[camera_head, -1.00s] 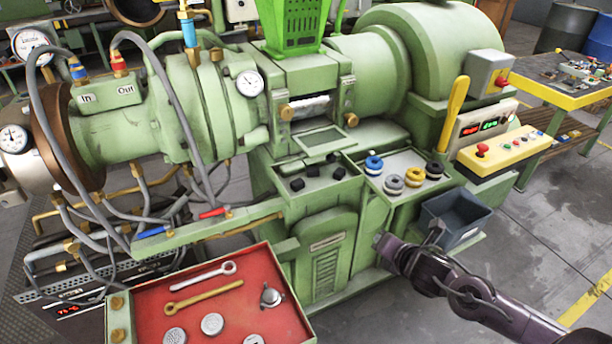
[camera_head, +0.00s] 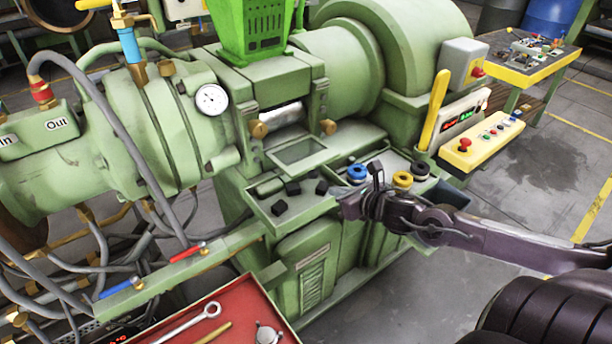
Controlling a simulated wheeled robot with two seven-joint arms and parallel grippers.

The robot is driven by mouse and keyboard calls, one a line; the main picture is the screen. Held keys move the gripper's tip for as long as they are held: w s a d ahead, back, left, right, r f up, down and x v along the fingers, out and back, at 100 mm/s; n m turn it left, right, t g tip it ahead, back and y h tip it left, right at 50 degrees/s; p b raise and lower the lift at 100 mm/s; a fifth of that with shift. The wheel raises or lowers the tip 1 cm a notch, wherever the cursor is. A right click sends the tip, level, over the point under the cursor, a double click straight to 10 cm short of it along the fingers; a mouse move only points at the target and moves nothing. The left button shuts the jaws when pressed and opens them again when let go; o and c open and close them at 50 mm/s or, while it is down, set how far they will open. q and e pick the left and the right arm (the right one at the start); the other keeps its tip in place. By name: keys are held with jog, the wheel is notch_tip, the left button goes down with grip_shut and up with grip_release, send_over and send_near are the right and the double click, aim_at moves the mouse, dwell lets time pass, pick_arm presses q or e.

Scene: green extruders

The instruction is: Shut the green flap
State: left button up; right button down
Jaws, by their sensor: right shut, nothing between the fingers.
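The green flap (camera_head: 299,152) is a small frame with a pane in it. It is folded down and lies open below the opening of the green extruder, where a shiny metal roller (camera_head: 282,115) shows. Brass knobs sit at either side of the opening, a left one (camera_head: 257,129) and a right one (camera_head: 328,127). My right gripper (camera_head: 358,192) is shut and empty. It is in front of the flap and to its right, apart from it, over the trays on the machine's front. It hides part of them. My left gripper is not in view.
A green tray with black blocks (camera_head: 280,208) is left of my right gripper. A blue ring (camera_head: 357,173) and a yellow ring (camera_head: 402,180) lie close behind it. A yellow lever (camera_head: 434,108) stands at right. A red tray (camera_head: 226,318) is at the lower front.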

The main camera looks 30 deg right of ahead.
aim_at(303, 161)
jog(key=shift+x, duration=4.8)
